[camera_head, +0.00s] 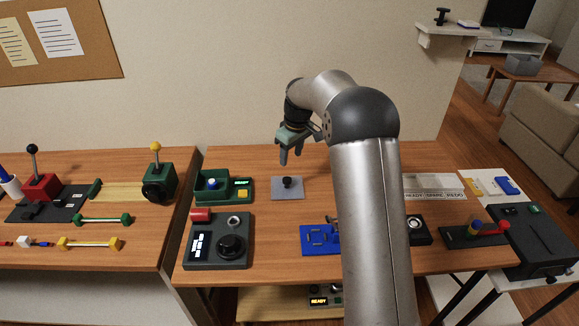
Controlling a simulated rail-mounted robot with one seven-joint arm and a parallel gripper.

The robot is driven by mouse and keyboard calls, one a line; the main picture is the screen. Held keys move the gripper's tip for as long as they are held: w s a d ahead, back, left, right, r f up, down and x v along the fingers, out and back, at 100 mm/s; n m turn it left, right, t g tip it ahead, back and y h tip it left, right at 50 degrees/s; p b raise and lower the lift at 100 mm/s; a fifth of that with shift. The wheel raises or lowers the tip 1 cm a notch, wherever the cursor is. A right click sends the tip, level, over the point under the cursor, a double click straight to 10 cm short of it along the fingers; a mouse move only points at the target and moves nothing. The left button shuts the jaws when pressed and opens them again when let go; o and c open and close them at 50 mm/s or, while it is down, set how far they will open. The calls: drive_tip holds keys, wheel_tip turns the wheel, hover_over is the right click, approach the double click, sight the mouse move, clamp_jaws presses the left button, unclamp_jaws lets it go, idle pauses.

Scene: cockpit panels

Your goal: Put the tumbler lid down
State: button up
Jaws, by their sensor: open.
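My gripper (291,157) is open and points down above the back middle of the table. Nothing shows between its fingers. Below it lies a flat grey plate (276,193) with a black knob on top; the fingers are apart from it. To its left is a green panel (226,199) with a blue upright part, a yellow button and a lit READY display. In front is a blue panel (318,249), with a small dark part at its back right edge, partly covered by my arm. I cannot tell which part is the tumbler lid, or whether it is raised or down.
A dark panel with a round dial (232,246) stands front left. Right of my arm are a black box (418,230), a panel with a red handle (492,228) and a ruler-like plate (434,185). My arm hides part of the table's right middle.

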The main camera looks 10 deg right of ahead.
drive_tip(key=s+a+r+m, duration=0.15)
drive_tip(key=s+r, duration=0.25)
drive_tip(key=s, duration=0.7)
drive_tip(key=s+r+m, duration=0.2)
drive_tip(key=s+r, duration=0.2)
drive_tip(key=s, duration=0.6)
drive_tip(key=s+f+m, duration=0.1)
drive_tip(key=s+f, duration=0.1)
drive_tip(key=s, duration=0.8)
drive_tip(key=s+f+m+g+h, duration=0.1)
drive_tip(key=s+f+m, duration=0.1)
drive_tip(key=s, duration=0.8)
drive_tip(key=shift+s+f, duration=0.15)
drive_tip(key=shift+s, duration=0.2)
